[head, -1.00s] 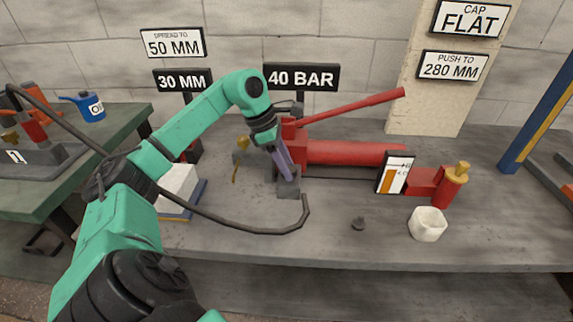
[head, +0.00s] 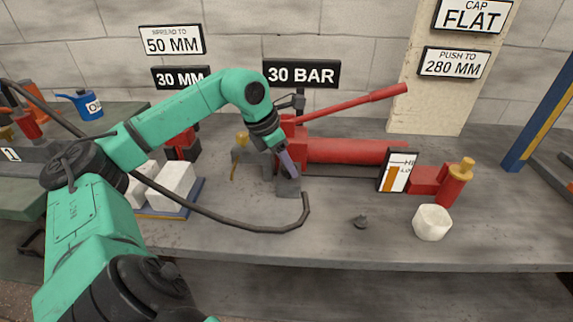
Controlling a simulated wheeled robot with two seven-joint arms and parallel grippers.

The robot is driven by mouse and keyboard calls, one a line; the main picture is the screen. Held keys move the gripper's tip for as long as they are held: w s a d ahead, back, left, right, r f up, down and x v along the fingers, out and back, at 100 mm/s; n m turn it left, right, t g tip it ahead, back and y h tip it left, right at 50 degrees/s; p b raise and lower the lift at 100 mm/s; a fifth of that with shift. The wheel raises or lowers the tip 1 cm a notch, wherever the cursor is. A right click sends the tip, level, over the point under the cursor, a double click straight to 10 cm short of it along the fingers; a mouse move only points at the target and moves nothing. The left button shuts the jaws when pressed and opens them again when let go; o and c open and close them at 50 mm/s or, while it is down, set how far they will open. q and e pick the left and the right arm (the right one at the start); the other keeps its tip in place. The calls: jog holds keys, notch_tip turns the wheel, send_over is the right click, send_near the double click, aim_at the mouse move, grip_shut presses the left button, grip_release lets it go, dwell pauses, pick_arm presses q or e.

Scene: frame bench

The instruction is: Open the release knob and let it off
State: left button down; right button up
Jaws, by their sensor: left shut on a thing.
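The red hydraulic pump (head: 355,151) lies along the bench, with its long red lever (head: 350,103) slanting up to the right. My left gripper (head: 291,172) reaches down to the left end of the pump, just above a grey block (head: 288,188). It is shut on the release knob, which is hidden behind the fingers. The display (head: 301,74) above the pump reads 30 BAR. My right gripper is not in view.
A gauge card (head: 397,172) and a red cylinder with a brass cap (head: 456,184) stand at the right. White blocks (head: 172,184) lie left, beside a dark hose (head: 220,219).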

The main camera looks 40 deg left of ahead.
pick_arm(q)
jog(key=shift+r+n+y+p, duration=0.15)
jog(key=shift+n+y+p, duration=0.2)
jog(key=shift+n, duration=0.55)
jog(key=n+y+p, duration=0.1)
jog(key=n+p, duration=0.2)
jog(key=n, duration=0.1)
jog(key=shift+d+r+y+p, duration=0.1)
jog(key=shift+d+y+p, duration=0.1)
jog(key=shift+y+p, duration=0.15)
jog(key=shift+n, duration=0.6)
jog(key=shift+n+y+p, duration=0.6)
jog(key=shift+n+p, duration=0.2)
jog(key=shift+n, duration=0.2)
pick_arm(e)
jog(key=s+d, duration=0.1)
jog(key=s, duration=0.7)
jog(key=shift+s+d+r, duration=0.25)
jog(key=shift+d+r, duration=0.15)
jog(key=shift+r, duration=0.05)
pick_arm(q)
jog(key=shift+f, duration=0.2)
jog(key=shift+c, duration=1.9)
grip_release()
